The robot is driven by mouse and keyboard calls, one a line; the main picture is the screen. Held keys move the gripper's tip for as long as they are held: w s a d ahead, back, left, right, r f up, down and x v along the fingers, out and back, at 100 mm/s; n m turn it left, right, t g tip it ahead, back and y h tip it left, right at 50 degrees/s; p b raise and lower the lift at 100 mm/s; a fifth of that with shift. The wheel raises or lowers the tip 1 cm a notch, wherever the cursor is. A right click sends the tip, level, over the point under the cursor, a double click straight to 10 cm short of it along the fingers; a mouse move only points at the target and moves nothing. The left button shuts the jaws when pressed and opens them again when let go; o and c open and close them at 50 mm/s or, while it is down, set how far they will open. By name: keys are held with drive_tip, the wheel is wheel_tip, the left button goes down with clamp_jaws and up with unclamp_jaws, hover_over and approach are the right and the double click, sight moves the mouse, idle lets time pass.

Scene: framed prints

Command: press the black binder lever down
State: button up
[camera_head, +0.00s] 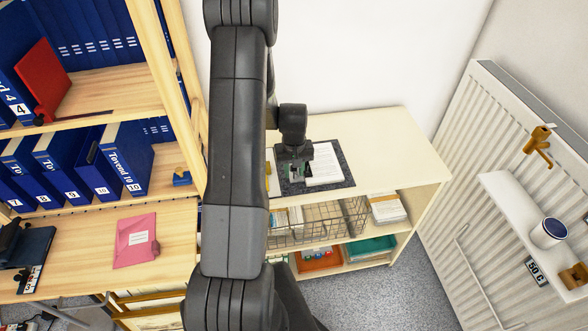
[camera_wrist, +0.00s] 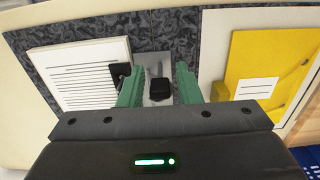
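An open binder with a dark speckled cover (camera_head: 345,180) lies on the cream shelf top; its cover also shows in the wrist view (camera_wrist: 180,35). A stack of lined white paper (camera_head: 323,165) lies on its right half. In the wrist view, a metal plate (camera_wrist: 158,62) with a black lever piece (camera_wrist: 160,88) shows between my green fingertips. Another black piece (camera_wrist: 120,73) stands by the left finger, at the paper's edge. My gripper (camera_head: 299,170) is open over the binder's metal part, its fingers apart on either side of the black piece. Whether they touch anything, I cannot tell.
A yellow folder (camera_wrist: 262,72) with a white label lies beside the binder. A wire basket (camera_head: 325,225) and trays (camera_head: 370,248) fill the shelves below. Blue binders (camera_head: 95,165) stand at the left. A white radiator (camera_head: 480,180) is at the right. The shelf top right of the binder is clear.

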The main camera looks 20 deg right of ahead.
clamp_jaws()
